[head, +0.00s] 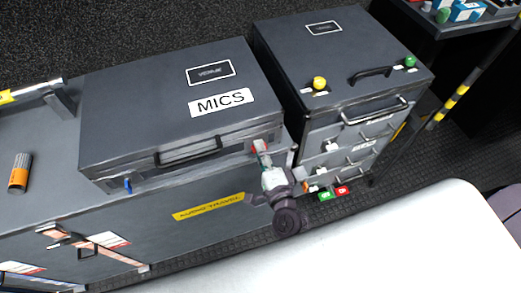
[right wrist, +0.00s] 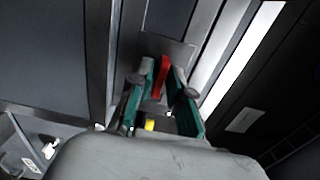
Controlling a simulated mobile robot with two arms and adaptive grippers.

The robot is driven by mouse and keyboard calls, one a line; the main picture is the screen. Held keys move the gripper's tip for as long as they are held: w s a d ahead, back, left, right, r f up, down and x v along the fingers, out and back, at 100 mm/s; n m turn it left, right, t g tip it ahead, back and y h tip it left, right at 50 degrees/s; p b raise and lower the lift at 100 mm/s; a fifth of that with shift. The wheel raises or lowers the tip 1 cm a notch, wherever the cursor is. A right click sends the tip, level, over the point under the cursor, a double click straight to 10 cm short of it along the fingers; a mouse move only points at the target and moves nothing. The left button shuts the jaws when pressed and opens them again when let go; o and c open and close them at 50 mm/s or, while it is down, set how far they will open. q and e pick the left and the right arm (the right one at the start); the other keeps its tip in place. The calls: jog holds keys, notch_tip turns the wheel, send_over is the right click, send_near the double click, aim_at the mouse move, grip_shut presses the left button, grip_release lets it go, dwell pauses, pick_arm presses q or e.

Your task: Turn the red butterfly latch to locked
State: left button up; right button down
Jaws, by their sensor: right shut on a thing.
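The red butterfly latch (head: 260,145) is on the front face of the grey MICS case (head: 130,125), near its right end. My right gripper (head: 263,153) is at the latch and largely covers it in the head view. In the right wrist view the latch shows as a red upright tab (right wrist: 163,76). The green-sided fingers of my right gripper (right wrist: 161,82) are closed on the tab from both sides. The latch's exact angle is hard to read. My left gripper is not in view.
A blue latch (head: 127,184) and a black handle (head: 188,151) are on the same case front. A drawer unit (head: 320,75) with yellow and green knobs stands close on the right. A white surface (head: 400,245) fills the lower right.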

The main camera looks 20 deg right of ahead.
jog(key=c, duration=1.3)
grip_release()
jog(key=shift+s, duration=0.15)
jog(key=s, duration=1.1)
jog(key=shift+s+d, duration=0.2)
jog(key=shift+s, duration=0.2)
